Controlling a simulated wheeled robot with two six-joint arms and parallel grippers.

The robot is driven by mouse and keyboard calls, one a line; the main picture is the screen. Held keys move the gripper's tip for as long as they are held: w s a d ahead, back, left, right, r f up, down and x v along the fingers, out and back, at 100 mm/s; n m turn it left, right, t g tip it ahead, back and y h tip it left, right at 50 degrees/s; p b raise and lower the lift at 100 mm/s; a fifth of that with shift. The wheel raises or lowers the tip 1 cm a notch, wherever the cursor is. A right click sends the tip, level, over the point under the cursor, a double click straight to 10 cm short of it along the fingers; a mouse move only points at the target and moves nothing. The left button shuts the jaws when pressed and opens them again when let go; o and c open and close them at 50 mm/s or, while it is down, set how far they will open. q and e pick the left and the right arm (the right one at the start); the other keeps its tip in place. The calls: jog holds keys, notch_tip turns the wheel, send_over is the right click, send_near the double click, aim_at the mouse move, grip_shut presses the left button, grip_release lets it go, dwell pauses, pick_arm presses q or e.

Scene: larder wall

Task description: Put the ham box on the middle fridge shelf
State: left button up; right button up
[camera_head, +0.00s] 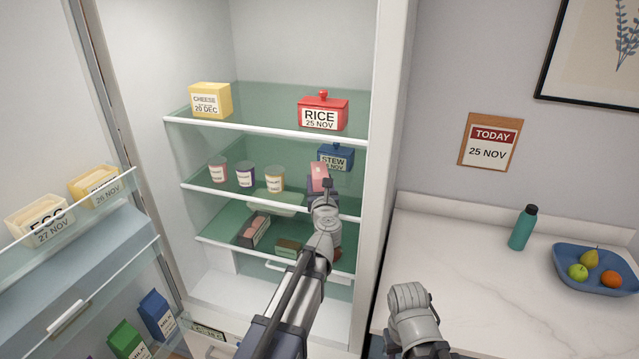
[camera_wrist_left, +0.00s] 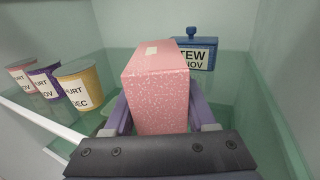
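The ham box (camera_wrist_left: 158,90) is a pink speckled box standing upright between the purple fingers of my left gripper (camera_wrist_left: 160,118), which is shut on it. In the head view the ham box (camera_head: 319,177) is over the middle fridge shelf (camera_head: 230,190), in front of the blue stew box (camera_head: 336,157). I cannot tell whether its underside touches the shelf. My left wrist hides part of the shelf front. My right arm's end (camera_head: 410,305) is over the counter side, outside the fridge; its fingers cannot be made out.
Several yogurt cups (camera_head: 245,174) stand left of the ham box on the middle shelf. A cheese box (camera_head: 210,100) and red rice box (camera_head: 323,112) are on the top shelf. The open door with racks (camera_head: 70,225) is left. The counter (camera_head: 480,280) holds a bottle (camera_head: 523,228) and fruit tray (camera_head: 565,284).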

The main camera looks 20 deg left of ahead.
pick_arm(q)
jog(key=o, duration=0.5)
jog(key=shift+c, duration=0.2)
jog(key=shift+r+p, duration=0.25)
jog(key=shift+p, duration=0.1)
jog(key=v, duration=1.2)
jog(key=shift+f, duration=0.1)
